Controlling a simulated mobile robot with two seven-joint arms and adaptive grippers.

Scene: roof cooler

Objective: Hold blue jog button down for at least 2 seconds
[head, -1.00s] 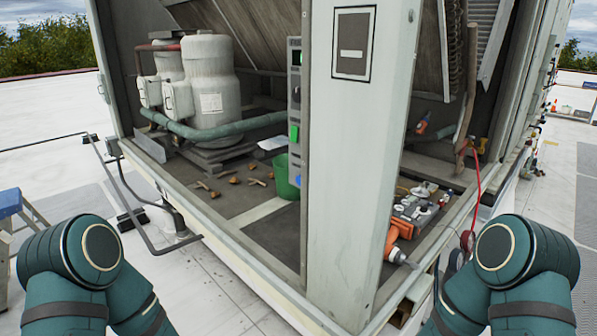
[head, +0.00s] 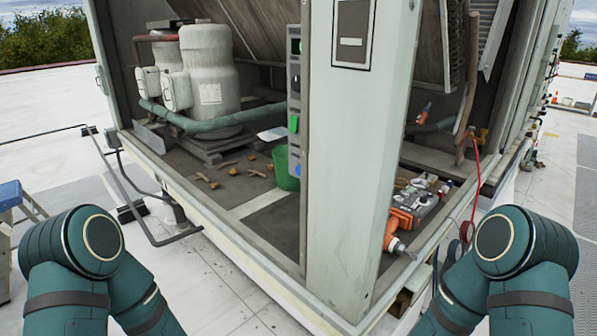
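A narrow grey control strip (head: 293,75) stands upright on the left edge of the cabinet's corner post. It carries a small lit green display (head: 296,46) near the top and a green button (head: 294,123) lower down. The blue jog button (head: 298,170) is small near the strip's lower end, partly cut off by the post edge. My two arms show only as teal elbow links at the lower left and lower right, well apart from the strip. Neither gripper is in view.
The wide corner post (head: 350,170) stands directly right of the strip. A green bucket (head: 283,168) sits behind the strip. White compressors (head: 210,80) are at the left, with scraps on the floor. An orange tool (head: 392,236) and a toolbox (head: 418,202) lie right of the post.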

